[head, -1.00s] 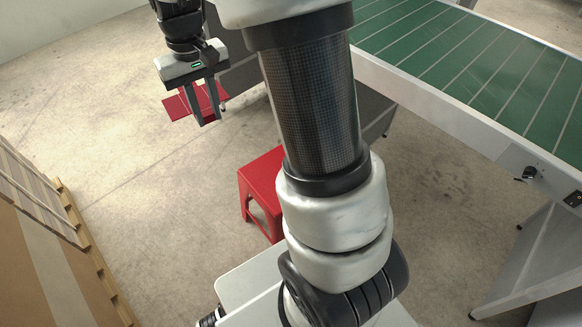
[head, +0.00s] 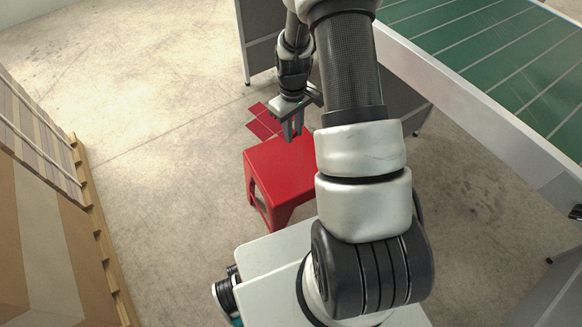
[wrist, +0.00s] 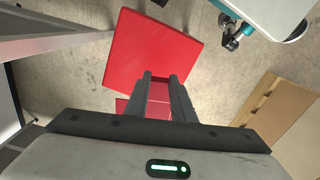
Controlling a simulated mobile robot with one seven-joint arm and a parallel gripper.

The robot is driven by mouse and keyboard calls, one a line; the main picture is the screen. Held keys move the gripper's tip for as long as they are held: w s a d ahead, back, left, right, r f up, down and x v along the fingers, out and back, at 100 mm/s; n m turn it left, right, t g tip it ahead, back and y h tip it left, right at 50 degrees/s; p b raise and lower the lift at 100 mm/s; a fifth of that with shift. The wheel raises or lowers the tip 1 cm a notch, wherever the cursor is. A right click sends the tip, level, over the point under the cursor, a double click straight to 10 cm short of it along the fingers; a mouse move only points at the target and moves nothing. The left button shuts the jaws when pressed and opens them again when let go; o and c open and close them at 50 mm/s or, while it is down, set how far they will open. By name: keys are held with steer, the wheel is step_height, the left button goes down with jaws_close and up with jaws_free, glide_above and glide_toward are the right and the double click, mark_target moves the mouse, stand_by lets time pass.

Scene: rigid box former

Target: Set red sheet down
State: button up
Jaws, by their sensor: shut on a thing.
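The red sheet (head: 262,122) is a flat piece with crease lines, seen in the head view just left of my gripper (head: 293,137). My gripper is shut on it. In the wrist view the red sheet (wrist: 159,92) shows between the two dark fingers (wrist: 162,80), with another bit of it left of them. Part of it is hidden by the gripper. A red stool (head: 272,170) stands on the floor, and the gripper is over its far edge. I cannot tell whether the sheet touches the stool.
A green-topped conveyor (head: 480,50) with a pale side rail runs along the right. Grey panels (head: 262,40) stand behind the arm. Cardboard on a wooden pallet (head: 95,225) lies at the left. The floor between pallet and stool is clear.

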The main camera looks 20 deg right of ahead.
steer(key=n+b, duration=0.1)
steer(key=b, duration=0.1)
glide_toward(303, 179)
steer(key=shift+s+d+f+n+b, duration=0.1)
steer(key=shift+f+n+b, duration=0.2)
steer(key=shift+f+b, duration=0.95)
steer(key=shift+f, duration=1.75)
steer(key=shift+f, duration=0.2)
steer(key=o, duration=1)
